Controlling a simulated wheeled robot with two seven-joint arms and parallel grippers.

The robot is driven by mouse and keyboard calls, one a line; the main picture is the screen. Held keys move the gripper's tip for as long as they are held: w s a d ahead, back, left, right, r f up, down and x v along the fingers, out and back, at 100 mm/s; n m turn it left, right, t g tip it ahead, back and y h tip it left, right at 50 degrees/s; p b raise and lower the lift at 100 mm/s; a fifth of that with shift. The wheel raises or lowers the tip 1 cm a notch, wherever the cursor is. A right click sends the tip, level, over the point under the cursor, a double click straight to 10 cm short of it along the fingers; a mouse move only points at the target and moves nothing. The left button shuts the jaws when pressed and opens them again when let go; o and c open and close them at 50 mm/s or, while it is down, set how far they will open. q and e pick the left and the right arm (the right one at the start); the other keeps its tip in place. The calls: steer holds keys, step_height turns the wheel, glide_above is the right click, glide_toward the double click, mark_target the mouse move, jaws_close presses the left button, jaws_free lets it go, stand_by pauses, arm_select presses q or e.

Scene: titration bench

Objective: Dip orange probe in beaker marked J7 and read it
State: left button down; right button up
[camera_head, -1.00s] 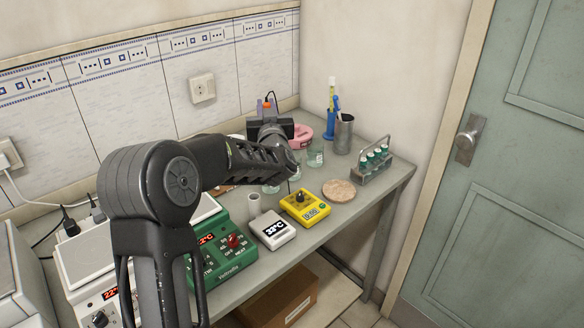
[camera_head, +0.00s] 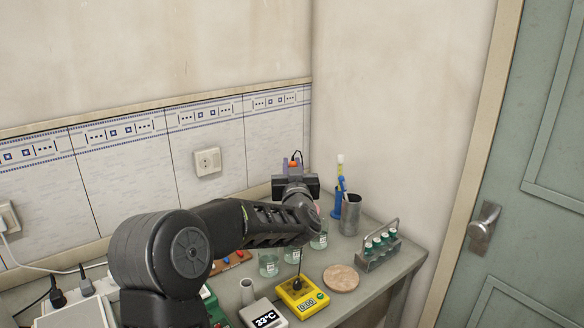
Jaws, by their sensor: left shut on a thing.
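My left gripper (camera_head: 294,177) is raised over the back of the bench, shut on the orange probe (camera_head: 293,164). Only the probe's orange top and a dark cable loop show above the jaws; its lower end is hidden. Glass beakers with white labels stand below: a left beaker (camera_head: 268,264), a middle beaker (camera_head: 292,256) partly behind my forearm, and a right beaker (camera_head: 319,240). The label marks are too small to read, so I cannot tell which is J7. A yellow meter (camera_head: 301,298) in front shows what looks like 0.00. My right gripper is not in view.
A metal cup (camera_head: 351,214) and a blue stand (camera_head: 338,205) are at the back right. A rack of green-capped vials (camera_head: 378,249) stands near the right edge. A round tan mat (camera_head: 341,279) is bare. A white display (camera_head: 264,315) reads 33°C.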

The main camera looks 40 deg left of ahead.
arm_select(q)
step_height(320, 180, down, 13)
steer(key=b, duration=1)
steer(key=shift+w+f+b, duration=0.15)
steer(key=shift+f+b, duration=0.05)
steer(key=shift+b, duration=0.1)
steer(key=shift+r, duration=0.1)
stand_by(4.3)
